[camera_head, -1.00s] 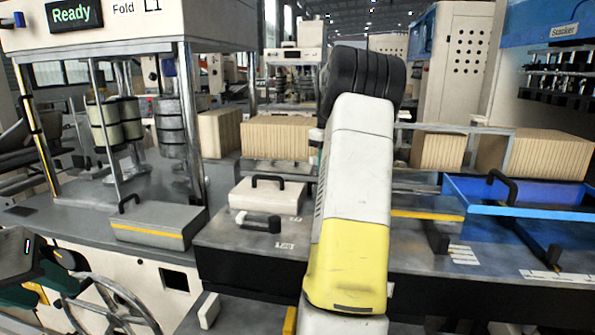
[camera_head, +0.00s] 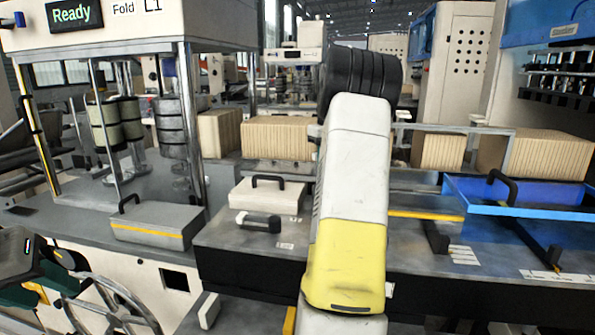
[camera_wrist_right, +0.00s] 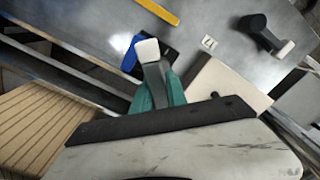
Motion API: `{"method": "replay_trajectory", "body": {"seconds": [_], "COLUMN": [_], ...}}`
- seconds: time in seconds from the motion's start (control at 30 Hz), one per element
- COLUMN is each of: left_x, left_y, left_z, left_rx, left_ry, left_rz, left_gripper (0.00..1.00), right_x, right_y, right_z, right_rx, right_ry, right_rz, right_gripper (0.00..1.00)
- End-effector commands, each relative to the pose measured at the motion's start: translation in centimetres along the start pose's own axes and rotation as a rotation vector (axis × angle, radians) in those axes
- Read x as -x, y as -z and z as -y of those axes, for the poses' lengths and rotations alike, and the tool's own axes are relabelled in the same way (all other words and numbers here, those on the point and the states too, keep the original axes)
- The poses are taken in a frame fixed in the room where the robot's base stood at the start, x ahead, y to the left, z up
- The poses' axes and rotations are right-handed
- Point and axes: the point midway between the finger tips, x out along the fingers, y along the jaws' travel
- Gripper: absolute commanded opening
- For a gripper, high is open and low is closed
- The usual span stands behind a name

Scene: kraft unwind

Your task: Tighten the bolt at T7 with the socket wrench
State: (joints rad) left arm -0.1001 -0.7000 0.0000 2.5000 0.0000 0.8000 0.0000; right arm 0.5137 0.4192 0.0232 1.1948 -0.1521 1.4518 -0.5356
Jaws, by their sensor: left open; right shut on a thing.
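My right arm rises through the middle of the head view and hides its own gripper there. I cannot make out the T7 bolt or read a T7 label. My left gripper (camera_head: 52,268), black and teal, is open at the left edge, far from the bench.
A cream box (camera_head: 267,195), a grey box with a yellow stripe (camera_head: 158,224) and a blue tray (camera_head: 530,210) stand around. A handwheel (camera_head: 112,305) is at lower left.

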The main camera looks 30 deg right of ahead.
Motion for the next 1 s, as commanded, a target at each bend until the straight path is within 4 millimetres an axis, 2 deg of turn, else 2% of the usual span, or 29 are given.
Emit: {"method": "replay_trajectory", "body": {"seconds": [0.6,1.0], "left_x": [0.0,0.0], "left_y": [0.0,0.0], "left_z": [0.0,0.0], "left_rx": [0.000,0.000], "left_ry": [0.000,0.000], "left_rz": [0.000,0.000], "left_gripper": [0.43,0.43], "right_x": [3.7,4.0], "right_y": [0.0,0.0], "right_z": [0.0,0.0], "right_rx": [0.001,0.001], "right_ry": [0.000,0.000], "right_rz": [-0.001,-0.001], "right_gripper": [0.00,0.00]}}
